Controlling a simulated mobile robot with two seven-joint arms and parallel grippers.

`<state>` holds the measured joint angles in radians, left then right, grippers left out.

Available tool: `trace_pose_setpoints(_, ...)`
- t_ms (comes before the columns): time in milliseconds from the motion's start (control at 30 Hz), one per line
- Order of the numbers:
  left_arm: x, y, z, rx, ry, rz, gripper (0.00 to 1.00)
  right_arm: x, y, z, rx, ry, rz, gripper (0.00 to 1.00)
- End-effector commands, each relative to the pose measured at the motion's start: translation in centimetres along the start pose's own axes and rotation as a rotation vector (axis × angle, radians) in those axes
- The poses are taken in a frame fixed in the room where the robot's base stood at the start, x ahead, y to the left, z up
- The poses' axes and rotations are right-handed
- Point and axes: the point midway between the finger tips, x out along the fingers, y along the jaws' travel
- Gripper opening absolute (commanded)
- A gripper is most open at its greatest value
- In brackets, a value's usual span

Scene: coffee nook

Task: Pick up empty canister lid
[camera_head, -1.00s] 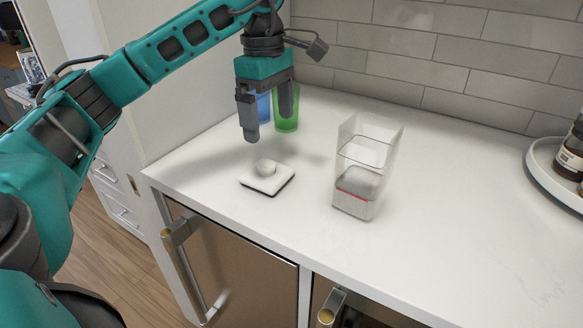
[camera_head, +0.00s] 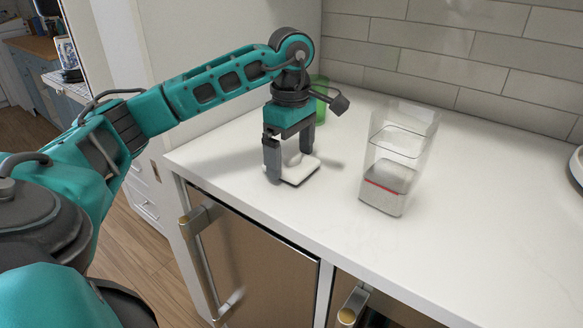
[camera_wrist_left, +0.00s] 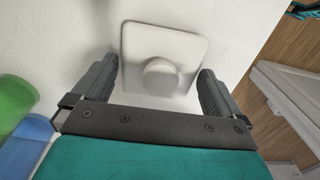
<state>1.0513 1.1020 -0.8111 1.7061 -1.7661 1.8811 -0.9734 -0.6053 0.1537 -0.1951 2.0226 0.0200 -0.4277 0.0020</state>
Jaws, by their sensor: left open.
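The white canister lid (camera_head: 302,171) is a rounded square with a dark lower edge and lies flat on the counter. My left gripper (camera_head: 291,163) is over it, pointing down, with its fingers apart. In the left wrist view the lid (camera_wrist_left: 187,58) shows its round knob, which sits between the two open fingers of my left gripper (camera_wrist_left: 158,82). I cannot tell whether a finger touches it. In the head view the gripper hides the knob. The clear canister (camera_head: 392,165) stands to the right without a lid, with pale contents and a red line low down. My right gripper is not in view.
A green cup (camera_head: 319,100) stands behind my left gripper; a blue cup (camera_wrist_left: 25,145) is beside it in the wrist view. A tray edge (camera_head: 577,165) is at the far right. The counter (camera_head: 480,210) is clear right of the canister.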

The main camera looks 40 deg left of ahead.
Motion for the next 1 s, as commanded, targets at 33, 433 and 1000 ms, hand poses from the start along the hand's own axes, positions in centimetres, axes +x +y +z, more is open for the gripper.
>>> trace_pose_setpoints(33, 0.49, -0.03, -0.02, 0.0, 0.001, 0.0, 1.0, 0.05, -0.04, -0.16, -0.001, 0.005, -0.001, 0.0)
trace_pose_setpoints(433, 0.71, -0.01, 0.01, 0.001, 0.0, 0.001, 0.89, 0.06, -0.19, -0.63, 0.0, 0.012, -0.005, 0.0)
trace_pose_setpoints(1000, 0.46, 0.02, 0.04, 0.001, -0.001, 0.002, 0.62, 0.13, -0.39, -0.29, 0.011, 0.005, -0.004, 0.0)
